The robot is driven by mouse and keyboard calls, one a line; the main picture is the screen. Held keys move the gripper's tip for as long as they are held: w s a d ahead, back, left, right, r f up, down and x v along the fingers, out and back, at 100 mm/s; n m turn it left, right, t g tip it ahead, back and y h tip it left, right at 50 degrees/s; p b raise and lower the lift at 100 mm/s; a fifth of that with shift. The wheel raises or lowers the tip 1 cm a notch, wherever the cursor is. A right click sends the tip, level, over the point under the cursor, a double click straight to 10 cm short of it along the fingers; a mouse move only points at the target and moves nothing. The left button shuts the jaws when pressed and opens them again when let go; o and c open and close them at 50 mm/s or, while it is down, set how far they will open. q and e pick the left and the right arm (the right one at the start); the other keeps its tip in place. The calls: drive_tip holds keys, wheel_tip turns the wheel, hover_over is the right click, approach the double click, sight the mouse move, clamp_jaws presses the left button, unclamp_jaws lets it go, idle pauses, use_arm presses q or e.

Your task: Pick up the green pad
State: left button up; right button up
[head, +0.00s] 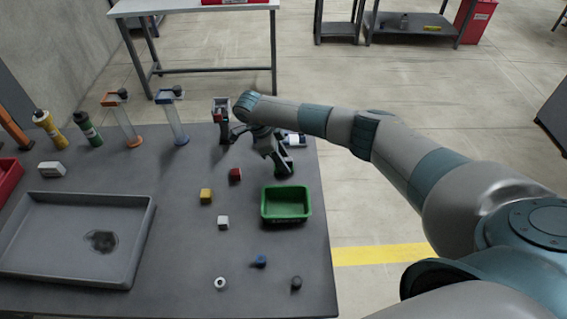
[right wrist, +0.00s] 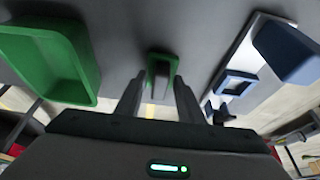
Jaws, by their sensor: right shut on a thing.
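My right gripper (head: 281,163) reaches down over the table's far right part, just behind the green bin. In the right wrist view its two fingers (right wrist: 159,88) are shut on a small green piece, the green pad (right wrist: 161,57), with a grey part between the fingers. In the head view the pad is mostly hidden by the gripper. I cannot tell whether the pad still touches the table. My left gripper is not in view.
The green bin (head: 286,216) stands just in front of my right gripper. A red block (head: 235,175), yellow block (head: 206,196) and white block (head: 223,222) lie to the left. A grey tray (head: 147,222) is at left. Tall feeders (head: 176,120) line the back.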

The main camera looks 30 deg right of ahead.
sight(288, 160)
drive_tip(key=r, duration=0.1)
drive_tip(key=r+b, duration=0.1)
drive_tip(key=r, duration=0.1)
drive_tip(key=shift+s+d+r, duration=0.1)
drive_tip(key=shift+s+d, duration=0.05)
drive_tip(key=shift+s, duration=0.1)
drive_tip(key=s+d+r+b, duration=0.2)
drive_tip(key=s+r, duration=0.4)
drive_tip(key=s, duration=0.5)
drive_tip(key=shift+d+r+b, duration=0.2)
drive_tip(key=shift+r+b, duration=0.2)
drive_tip(key=shift+b, duration=0.3)
drive_tip(key=shift+w, duration=0.1)
